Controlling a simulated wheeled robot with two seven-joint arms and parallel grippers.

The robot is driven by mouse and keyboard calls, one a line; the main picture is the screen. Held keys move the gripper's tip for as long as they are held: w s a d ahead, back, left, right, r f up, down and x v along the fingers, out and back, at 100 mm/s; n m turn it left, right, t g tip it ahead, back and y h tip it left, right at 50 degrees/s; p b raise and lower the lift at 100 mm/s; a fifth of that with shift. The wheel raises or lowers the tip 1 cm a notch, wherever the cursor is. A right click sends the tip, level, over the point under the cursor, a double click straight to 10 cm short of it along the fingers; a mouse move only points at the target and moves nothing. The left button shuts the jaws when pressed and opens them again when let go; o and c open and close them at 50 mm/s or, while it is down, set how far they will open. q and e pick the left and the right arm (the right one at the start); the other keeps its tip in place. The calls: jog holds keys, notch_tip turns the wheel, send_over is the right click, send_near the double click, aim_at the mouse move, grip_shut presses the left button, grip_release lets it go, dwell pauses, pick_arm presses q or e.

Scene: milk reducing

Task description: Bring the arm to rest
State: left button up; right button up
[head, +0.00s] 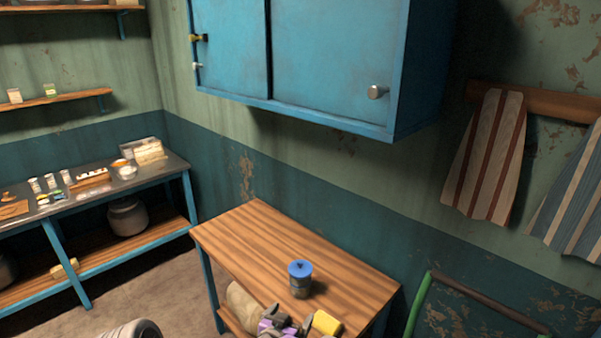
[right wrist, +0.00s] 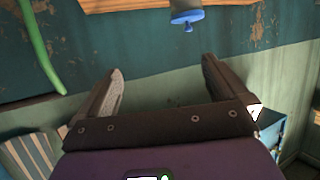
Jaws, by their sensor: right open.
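My right gripper (head: 287,322) shows at the bottom edge of the head view, in front of the small wooden table (head: 255,235). In the right wrist view its two dark fingers are spread wide, and the gripper (right wrist: 163,80) is empty. A jar with a blue lid (head: 300,279) stands upright on the table, beyond the gripper and apart from it. The blue lid also shows at the top of the right wrist view (right wrist: 187,15), which looks upside down. My left gripper is not in view.
A blue wall cupboard (head: 330,65) hangs above the table, its doors shut. A green chair (head: 425,300) stands at right, near striped towels (head: 487,150). A yellow block (head: 327,322) shows beside my gripper. A cluttered side table (head: 85,195) stands at left.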

jog(key=w+d+f+g+y, duration=0.1)
jog(key=w+d+f+g, duration=0.15)
jog(key=d+f, duration=0.45)
jog(key=s+d+f+n+g+y, duration=0.1)
jog(key=s+d+f+g+y, duration=0.25)
jog(key=s+f, duration=0.5)
jog(key=s+d+f+g+y+b, duration=0.1)
jog(key=s+f+g+y, duration=0.3)
jog(key=s, duration=0.7)
jog(key=s+d+f+g+y, duration=0.1)
jog(key=s+f+g, duration=0.1)
jog(key=s+f, duration=0.6)
pick_arm(q)
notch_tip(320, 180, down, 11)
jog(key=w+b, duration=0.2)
jog(key=b, duration=0.7)
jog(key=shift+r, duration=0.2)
pick_arm(e)
notch_tip(320, 180, down, 7)
jog(key=s, duration=0.2)
